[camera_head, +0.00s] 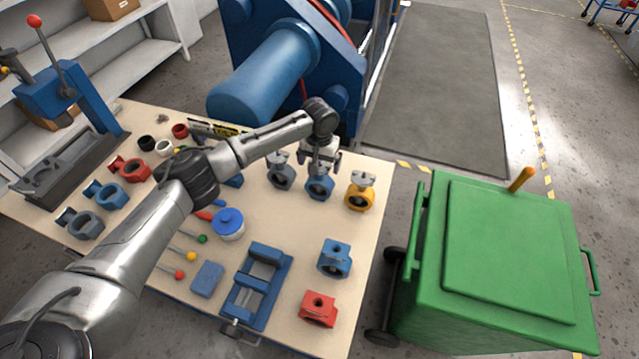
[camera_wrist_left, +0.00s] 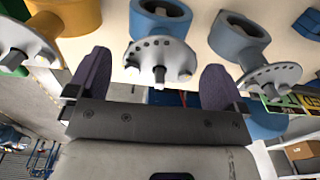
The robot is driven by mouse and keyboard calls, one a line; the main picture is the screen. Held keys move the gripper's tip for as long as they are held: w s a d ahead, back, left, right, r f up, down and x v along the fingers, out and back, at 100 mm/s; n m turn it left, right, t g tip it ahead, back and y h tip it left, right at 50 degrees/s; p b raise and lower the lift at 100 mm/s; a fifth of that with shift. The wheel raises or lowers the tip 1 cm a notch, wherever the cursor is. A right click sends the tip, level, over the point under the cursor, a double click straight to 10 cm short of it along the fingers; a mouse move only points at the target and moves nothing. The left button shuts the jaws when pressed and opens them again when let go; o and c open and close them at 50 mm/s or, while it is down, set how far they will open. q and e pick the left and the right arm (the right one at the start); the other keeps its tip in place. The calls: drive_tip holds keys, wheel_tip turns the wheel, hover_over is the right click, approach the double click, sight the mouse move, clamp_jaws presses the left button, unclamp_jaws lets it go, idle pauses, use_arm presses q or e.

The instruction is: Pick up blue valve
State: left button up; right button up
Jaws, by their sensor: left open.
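The blue valve (camera_head: 319,188) stands on the table between a grey valve (camera_head: 281,177) and a yellow valve (camera_head: 359,196). Its metal top flange is partly hidden by my left gripper (camera_head: 321,163) in the head view. In the left wrist view the blue valve (camera_wrist_left: 160,20) shows its round flange and stem centred between the two spread, purple-grey fingers. My left gripper (camera_wrist_left: 155,80) is open and holds nothing; I cannot tell whether a finger touches the flange. My right gripper is not in view.
Another blue part (camera_head: 335,258) and a red part (camera_head: 318,308) sit at the table's right. A blue vise (camera_head: 258,285) and a blue-lidded jar (camera_head: 229,222) are nearer the middle. A green bin (camera_head: 510,250) stands right of the table; a big blue machine (camera_head: 280,60) is behind.

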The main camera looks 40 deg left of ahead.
use_arm(q)
drive_tip(key=shift+f, duration=0.2)
drive_tip(key=shift+c, duration=0.3)
drive_tip(key=c, duration=1.6)
drive_tip(key=shift+r, duration=0.15)
drive_tip(key=shift+c, duration=0.7)
drive_tip(key=shift+r, duration=0.1)
